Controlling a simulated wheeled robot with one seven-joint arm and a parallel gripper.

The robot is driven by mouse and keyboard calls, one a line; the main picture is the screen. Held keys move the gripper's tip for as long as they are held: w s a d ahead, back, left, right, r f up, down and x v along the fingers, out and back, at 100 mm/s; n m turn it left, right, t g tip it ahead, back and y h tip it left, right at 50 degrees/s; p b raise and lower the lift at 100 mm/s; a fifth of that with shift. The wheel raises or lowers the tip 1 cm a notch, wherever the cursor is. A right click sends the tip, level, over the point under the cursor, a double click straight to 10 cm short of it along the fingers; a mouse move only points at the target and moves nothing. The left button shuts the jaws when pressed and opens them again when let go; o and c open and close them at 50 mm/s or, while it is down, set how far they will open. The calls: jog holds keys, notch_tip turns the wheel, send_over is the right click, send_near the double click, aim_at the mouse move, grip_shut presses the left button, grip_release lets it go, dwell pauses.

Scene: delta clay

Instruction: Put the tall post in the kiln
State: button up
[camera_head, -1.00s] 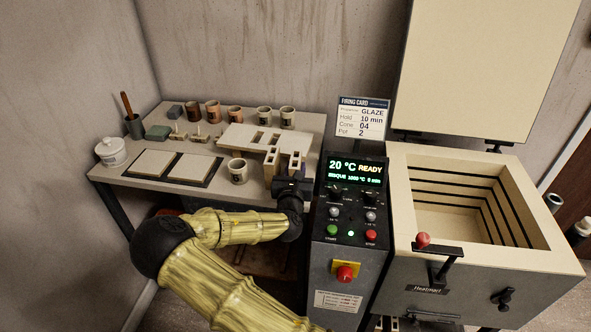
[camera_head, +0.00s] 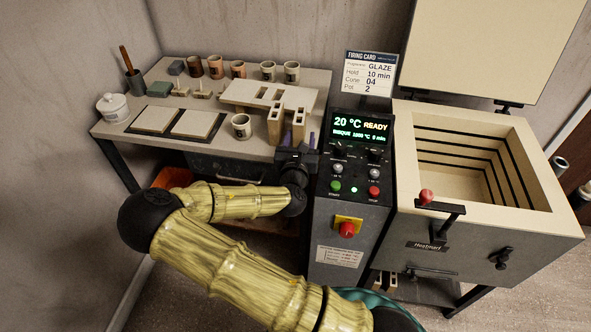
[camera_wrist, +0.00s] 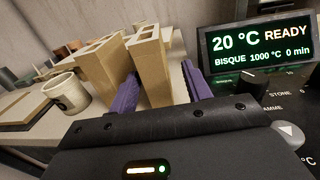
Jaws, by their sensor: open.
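Two upright cream posts with slotted tops stand side by side at the table's front right: a left post (camera_head: 275,124) and a right post (camera_head: 298,122). I cannot tell surely which is taller. My gripper (camera_head: 297,141) is open at the table edge, pointing at the right post. In the wrist view the right post (camera_wrist: 152,70) stands between the purple fingers (camera_wrist: 161,90), with gaps showing; the left post (camera_wrist: 100,72) is outside them. The kiln (camera_head: 420,113) stands at the right, lid up, its chamber open and seemingly empty.
The control panel (camera_head: 361,135) stands close right of my gripper, reading 20 °C READY. A white cup (camera_head: 241,127) is left of the posts. A slotted board (camera_head: 245,93) lies behind them. Several cups, two tiles and a lidded jar (camera_head: 113,107) fill the table.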

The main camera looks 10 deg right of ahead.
jog(key=p+v, duration=0.6)
jog(key=v, duration=0.6)
jog(key=shift+s, duration=0.2)
